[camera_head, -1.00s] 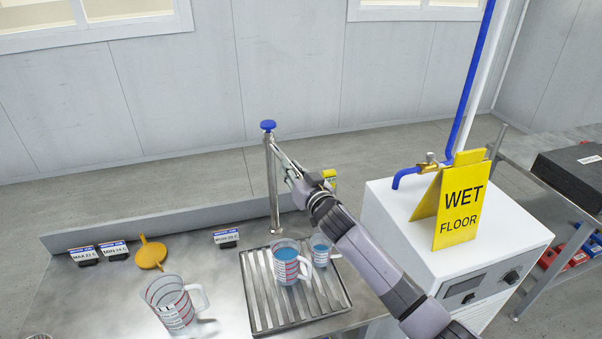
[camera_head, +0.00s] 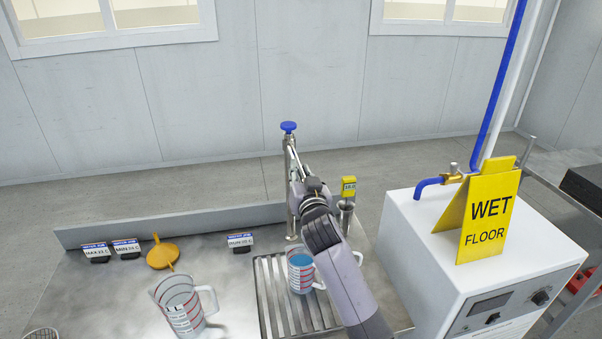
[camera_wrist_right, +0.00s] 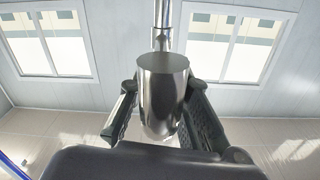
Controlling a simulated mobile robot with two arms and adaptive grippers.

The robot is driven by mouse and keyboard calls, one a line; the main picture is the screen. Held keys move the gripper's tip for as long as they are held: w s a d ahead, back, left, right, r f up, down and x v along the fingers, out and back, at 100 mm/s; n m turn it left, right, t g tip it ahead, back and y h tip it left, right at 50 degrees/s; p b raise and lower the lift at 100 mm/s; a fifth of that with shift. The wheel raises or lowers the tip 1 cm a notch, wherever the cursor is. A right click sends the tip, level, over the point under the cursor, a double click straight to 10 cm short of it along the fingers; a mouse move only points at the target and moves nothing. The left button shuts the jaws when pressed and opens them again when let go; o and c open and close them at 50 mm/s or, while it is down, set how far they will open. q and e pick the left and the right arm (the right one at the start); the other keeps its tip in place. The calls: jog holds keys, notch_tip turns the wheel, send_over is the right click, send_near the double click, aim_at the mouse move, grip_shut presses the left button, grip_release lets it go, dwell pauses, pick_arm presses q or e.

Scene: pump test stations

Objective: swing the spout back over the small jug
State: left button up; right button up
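The dispenser is an upright metal column with a blue knob (camera_head: 288,127). Its spout leaves near the top, toward me, and is largely covered by my right gripper (camera_head: 297,178). In the right wrist view a shiny metal cylinder (camera_wrist_right: 163,90), apparently the spout's end, sits between the two dark fingers of that gripper (camera_wrist_right: 163,105). I cannot tell whether they press on it. The small jug is mostly hidden behind my right arm. My left gripper is not in view.
An empty jug (camera_head: 178,305), an orange funnel (camera_head: 162,254) and small label stands (camera_head: 126,248) are on the bench at left. A white cabinet (camera_head: 410,240) with a yellow wet-floor sign (camera_head: 487,220) and a blue hose pipe stands close at right.

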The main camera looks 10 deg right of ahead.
jog(key=shift+o, duration=1.2)
jog(key=shift+a+r, duration=0.15)
jog(key=shift+r, duration=0.15)
jog(key=shift+a+f, duration=0.1)
jog(key=shift+a, duration=0.05)
jog(key=shift+s+f, duration=0.1)
jog(key=shift+s, duration=0.05)
jog(key=s, duration=1.1)
jog(key=shift+s+a, duration=0.15)
jog(key=shift+s, duration=0.25)
